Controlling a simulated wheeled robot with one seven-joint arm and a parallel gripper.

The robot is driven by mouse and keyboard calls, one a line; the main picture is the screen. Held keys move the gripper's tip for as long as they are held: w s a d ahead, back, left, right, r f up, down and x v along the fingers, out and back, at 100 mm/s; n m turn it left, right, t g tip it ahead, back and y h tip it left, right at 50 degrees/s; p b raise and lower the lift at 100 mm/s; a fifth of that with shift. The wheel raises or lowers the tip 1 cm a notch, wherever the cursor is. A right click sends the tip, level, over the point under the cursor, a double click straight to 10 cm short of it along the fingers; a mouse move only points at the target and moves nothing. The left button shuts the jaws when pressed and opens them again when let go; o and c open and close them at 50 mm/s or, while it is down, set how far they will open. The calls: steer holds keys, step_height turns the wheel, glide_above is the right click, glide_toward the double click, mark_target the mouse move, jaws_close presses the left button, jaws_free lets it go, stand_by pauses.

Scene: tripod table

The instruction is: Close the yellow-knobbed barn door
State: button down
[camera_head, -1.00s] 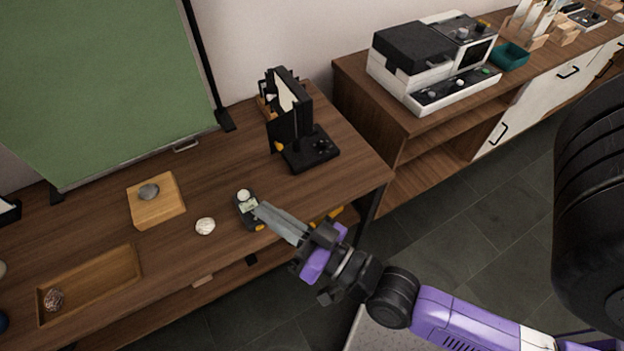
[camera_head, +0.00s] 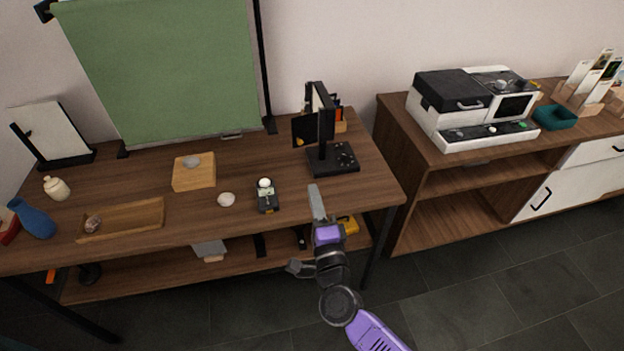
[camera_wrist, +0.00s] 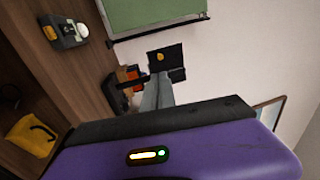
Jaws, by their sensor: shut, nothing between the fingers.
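The lamp (camera_head: 327,128) stands on a black base with dials (camera_head: 334,162) on the right part of the wooden table. Its flat black barn door (camera_head: 306,124) sticks out to the left, swung out from the lamp. The yellow knob (camera_head: 300,141) is on that door; it also shows on the dark panel in the wrist view (camera_wrist: 161,57). My gripper (camera_head: 314,190) is shut and empty, pointing up over the front of the table, in front of the lamp and apart from the door. In the wrist view its fingers (camera_wrist: 157,94) overlap the panel's lower edge.
A small meter (camera_head: 267,196), a white stone (camera_head: 226,199) and a wooden block (camera_head: 194,172) lie left of my gripper. A green screen (camera_head: 165,70) stands behind. A yellow item (camera_head: 348,225) is on the lower shelf. A cabinet (camera_head: 400,165) stands right.

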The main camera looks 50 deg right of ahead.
mark_target(299, 144)
steer(key=x, duration=1.3)
steer(key=shift+w+a+r+p, duration=0.1)
steer(key=shift+w+p, duration=0.1)
steer(key=shift+p, duration=0.15)
